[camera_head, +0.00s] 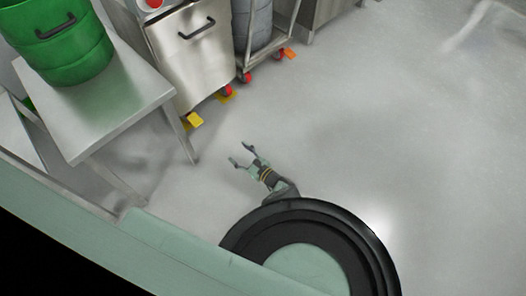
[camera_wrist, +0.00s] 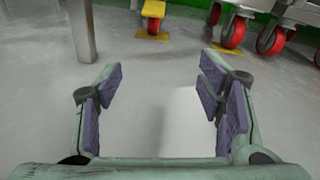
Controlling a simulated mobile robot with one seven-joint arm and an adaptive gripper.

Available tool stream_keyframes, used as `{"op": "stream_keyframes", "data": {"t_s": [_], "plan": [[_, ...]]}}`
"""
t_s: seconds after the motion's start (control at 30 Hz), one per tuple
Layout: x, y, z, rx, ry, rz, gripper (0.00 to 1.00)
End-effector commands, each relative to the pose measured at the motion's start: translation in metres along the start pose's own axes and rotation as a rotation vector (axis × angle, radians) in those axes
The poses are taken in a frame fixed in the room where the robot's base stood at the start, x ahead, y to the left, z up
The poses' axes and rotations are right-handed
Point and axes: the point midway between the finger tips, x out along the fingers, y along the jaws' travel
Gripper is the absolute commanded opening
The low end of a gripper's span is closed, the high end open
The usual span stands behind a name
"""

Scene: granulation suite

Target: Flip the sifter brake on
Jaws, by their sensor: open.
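A steel wheeled cabinet (camera_head: 190,55) with a black handle, possibly the sifter, stands at the upper middle of the head view. A yellow brake pedal (camera_head: 194,120) juts from its near lower corner. In the wrist view a yellow pedal (camera_wrist: 154,9) sits over a red caster (camera_wrist: 153,25), at the top and ahead of the fingers. Whether the pedal is up or down I cannot tell. My gripper (camera_head: 241,154) is open and empty, low over the floor, to the right of and nearer than the pedal, apart from it. It also shows in the wrist view (camera_wrist: 162,78).
A steel table (camera_head: 105,108) bearing a green drum (camera_head: 65,50) stands left, its leg (camera_wrist: 82,30) left of the caster. A trolley with an orange pedal (camera_head: 289,54) and grey drum (camera_head: 252,25) stands behind. The floor (camera_head: 400,120) to the right is clear.

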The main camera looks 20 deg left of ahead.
Motion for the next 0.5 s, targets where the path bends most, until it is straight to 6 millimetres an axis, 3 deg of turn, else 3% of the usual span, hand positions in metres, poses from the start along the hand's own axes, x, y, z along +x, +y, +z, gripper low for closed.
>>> {"op": "stream_keyframes", "data": {"t_s": [0.3, 0.5], "plan": [[-0.012, -0.051, -0.019, -0.25, 0.165, 0.052, 0.62], [-0.015, -0.07, -0.022, -0.336, 0.217, 0.066, 0.62]]}}
